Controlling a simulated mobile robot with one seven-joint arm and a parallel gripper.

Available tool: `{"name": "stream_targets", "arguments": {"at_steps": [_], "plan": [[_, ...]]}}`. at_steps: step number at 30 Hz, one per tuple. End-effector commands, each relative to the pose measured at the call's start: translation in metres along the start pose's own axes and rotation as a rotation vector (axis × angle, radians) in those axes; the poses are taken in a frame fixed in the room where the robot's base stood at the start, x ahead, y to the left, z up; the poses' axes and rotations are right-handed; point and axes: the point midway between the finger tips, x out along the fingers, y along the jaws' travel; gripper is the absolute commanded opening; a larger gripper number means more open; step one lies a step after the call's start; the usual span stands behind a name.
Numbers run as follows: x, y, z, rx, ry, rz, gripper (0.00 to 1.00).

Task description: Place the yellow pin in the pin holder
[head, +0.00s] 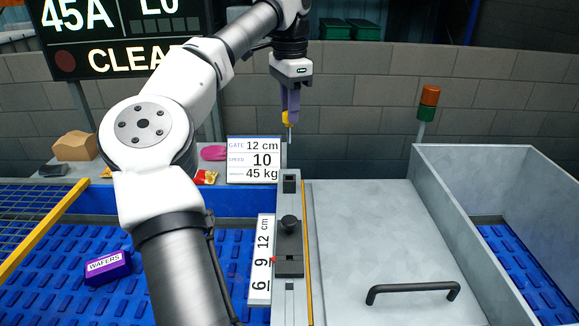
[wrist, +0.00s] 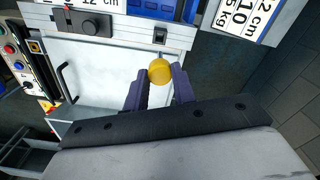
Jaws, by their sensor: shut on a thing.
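The yellow pin has a round yellow head (head: 286,118) with a thin metal shaft pointing down. In the wrist view the yellow head (wrist: 160,71) sits between the two purple fingers. My gripper (head: 290,112) is shut on the pin and holds it in the air, above the far end of the grey rail. It also shows in the wrist view (wrist: 160,80). A small dark block (head: 291,184) at the rail's far end looks like the pin holder; it also shows in the wrist view (wrist: 159,36). The shaft tip is above and apart from it.
A sliding block with a black knob (head: 289,224) sits on the rail beside a scale plate (head: 261,260). A sign (head: 253,160) stands left of the rail's far end. A grey panel with a black handle (head: 413,290) lies right. A purple wafers box (head: 108,268) lies on blue matting.

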Motion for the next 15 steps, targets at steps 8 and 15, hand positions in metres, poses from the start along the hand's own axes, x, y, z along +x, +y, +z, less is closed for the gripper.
{"name": "stream_targets", "arguments": {"at_steps": [8,15], "plan": [[0.067,0.001,0.001,0.002,0.001,0.003,0.03],[0.089,0.0,0.0,0.001,0.0,0.001,0.03]]}}
